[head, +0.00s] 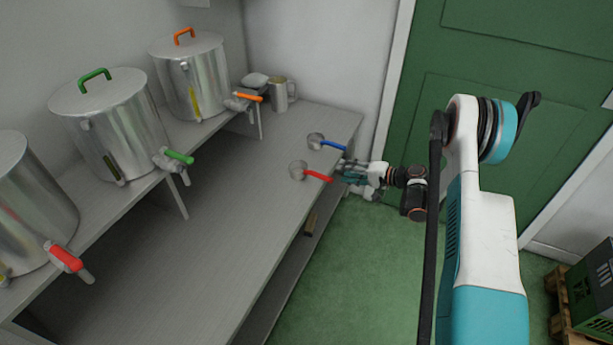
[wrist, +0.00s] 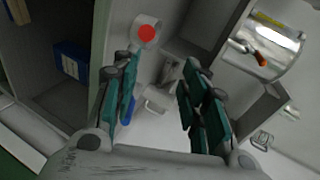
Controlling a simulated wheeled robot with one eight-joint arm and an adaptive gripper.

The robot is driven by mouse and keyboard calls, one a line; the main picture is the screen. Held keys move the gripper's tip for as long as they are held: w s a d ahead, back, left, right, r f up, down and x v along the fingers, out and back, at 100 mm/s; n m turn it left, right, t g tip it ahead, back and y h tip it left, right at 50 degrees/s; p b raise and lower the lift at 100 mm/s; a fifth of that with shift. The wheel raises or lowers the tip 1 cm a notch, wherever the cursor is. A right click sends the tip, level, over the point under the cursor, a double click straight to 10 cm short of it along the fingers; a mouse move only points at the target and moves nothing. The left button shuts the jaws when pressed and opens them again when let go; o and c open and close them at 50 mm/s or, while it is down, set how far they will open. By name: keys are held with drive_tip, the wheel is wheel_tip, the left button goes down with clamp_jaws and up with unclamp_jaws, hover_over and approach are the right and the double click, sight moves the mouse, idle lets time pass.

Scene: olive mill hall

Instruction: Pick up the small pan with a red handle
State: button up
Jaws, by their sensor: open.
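The small pan with a red handle (head: 297,171) sits on the grey bench near its front edge. Its red handle (head: 318,177) points right, toward my gripper. My gripper (head: 343,170) is open and empty, just right of the handle's end and apart from it, by the bench edge. In the wrist view the teal fingers of my gripper (wrist: 162,70) are spread. The red handle (wrist: 147,34) shows end-on beyond the left fingertips, with the grey pan behind it. A similar pan with a blue handle (head: 330,144) stands just behind; its blue handle is partly hidden by a finger in the wrist view.
Large steel vats with green (head: 110,120), orange (head: 190,75) and red taps stand on a raised shelf at left. A metal jug (head: 280,95) stands at the back of the bench. Green floor (head: 350,270) lies open in front; a dark crate (head: 592,290) is at right.

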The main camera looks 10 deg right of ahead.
wheel_tip(320, 180, down, 2)
drive_tip(key=s, duration=0.1)
drive_tip(key=b, duration=0.3)
approach(312, 174)
drive_tip(key=w+a+f, duration=0.1)
drive_tip(key=w+f, duration=0.1)
drive_tip(key=w, duration=0.1)
drive_tip(key=shift+y, duration=0.3)
drive_tip(key=b+x, duration=0.1)
drive_tip(key=x, duration=0.1)
drive_tip(key=b+x, duration=0.1)
drive_tip(key=x, duration=0.2)
drive_tip(key=shift+s+a, duration=0.25)
drive_tip(key=shift+s, duration=0.05)
drive_tip(key=shift+r, duration=0.1)
clamp_jaws()
